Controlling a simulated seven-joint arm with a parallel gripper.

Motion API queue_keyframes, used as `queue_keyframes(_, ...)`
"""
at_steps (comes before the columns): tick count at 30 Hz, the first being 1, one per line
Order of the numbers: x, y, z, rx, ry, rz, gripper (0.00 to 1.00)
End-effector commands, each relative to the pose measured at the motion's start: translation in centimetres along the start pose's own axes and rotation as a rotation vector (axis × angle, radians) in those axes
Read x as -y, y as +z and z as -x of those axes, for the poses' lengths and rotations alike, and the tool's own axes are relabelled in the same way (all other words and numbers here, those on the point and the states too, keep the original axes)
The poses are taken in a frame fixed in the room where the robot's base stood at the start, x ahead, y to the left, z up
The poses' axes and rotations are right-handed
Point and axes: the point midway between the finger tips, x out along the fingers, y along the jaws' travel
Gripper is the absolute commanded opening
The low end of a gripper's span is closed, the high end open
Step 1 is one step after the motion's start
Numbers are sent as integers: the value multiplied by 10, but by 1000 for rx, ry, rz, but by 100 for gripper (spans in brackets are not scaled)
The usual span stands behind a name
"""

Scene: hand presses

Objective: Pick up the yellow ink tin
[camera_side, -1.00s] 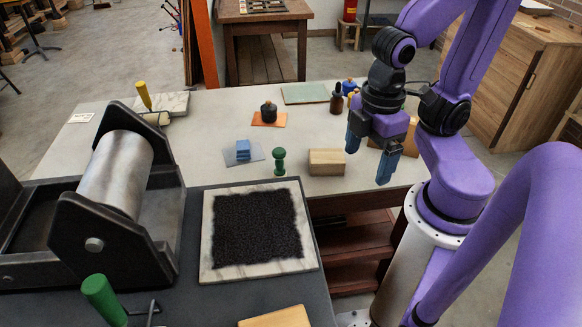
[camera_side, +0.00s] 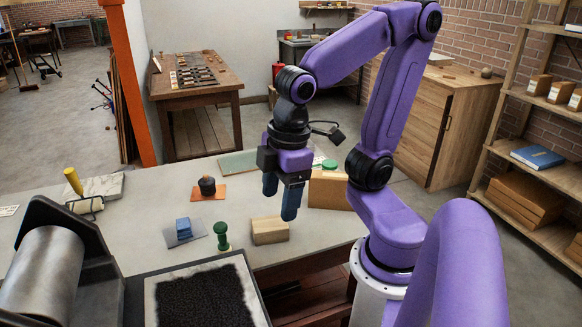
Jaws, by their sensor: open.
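I cannot make out the yellow ink tin in this view; my gripper and arm cover part of the table's back right. My gripper (camera_side: 281,202) hangs over the right part of the pale table, fingers pointing down. Its two blue fingers are apart, with nothing seen between them. A green round-topped item (camera_side: 329,164) shows just right of my gripper, behind a tan box (camera_side: 331,190).
A black-knobbed item (camera_side: 207,186) sits on an orange card. The press (camera_side: 52,270) stands front left. The table's middle is mostly clear.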

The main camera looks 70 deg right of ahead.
Motion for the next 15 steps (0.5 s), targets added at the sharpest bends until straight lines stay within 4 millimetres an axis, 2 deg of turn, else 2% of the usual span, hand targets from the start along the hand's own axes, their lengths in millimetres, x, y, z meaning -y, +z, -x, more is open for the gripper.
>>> queue_keyframes(5,-44,-25,-6,-76,67,-161,68)
queue_keyframes(8,-80,-38,-10,-132,121,-272,68)
queue_keyframes(12,-143,-48,-13,-218,210,-437,68)
queue_keyframes(15,-191,-46,-14,-277,276,-547,68)
